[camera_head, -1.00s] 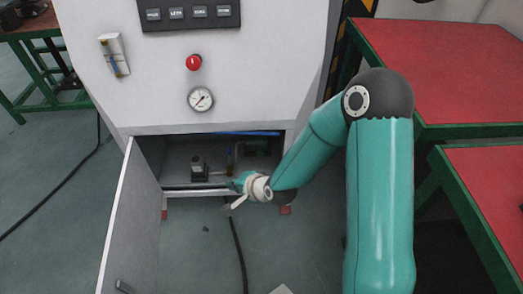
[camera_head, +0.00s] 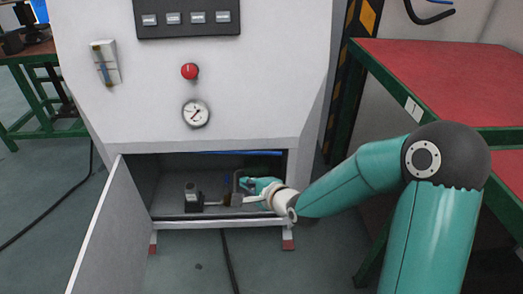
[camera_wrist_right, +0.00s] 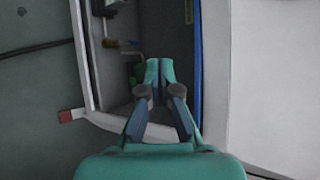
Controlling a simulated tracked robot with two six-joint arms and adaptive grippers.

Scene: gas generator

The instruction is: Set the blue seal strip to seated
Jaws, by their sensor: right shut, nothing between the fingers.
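The blue seal strip (camera_head: 245,152) runs along the top edge of the cabinet's open lower compartment in the head view. In the right wrist view the strip (camera_wrist_right: 197,60) is a long blue line just right of my gripper. My right gripper (camera_head: 249,184) is in the compartment opening, below the strip in the head view. In the right wrist view its fingers (camera_wrist_right: 159,66) are together and empty, apart from the strip in the picture. How well the strip sits in its edge is too small to tell. My left gripper is not in view.
The open door (camera_head: 105,235) hangs at the left of the compartment. A small dark device (camera_head: 192,196) and pipework stand inside. The white sill (camera_head: 215,224) crosses the front. A red-topped table (camera_head: 445,75) stands at the right. A dark cable (camera_head: 229,262) lies on the floor.

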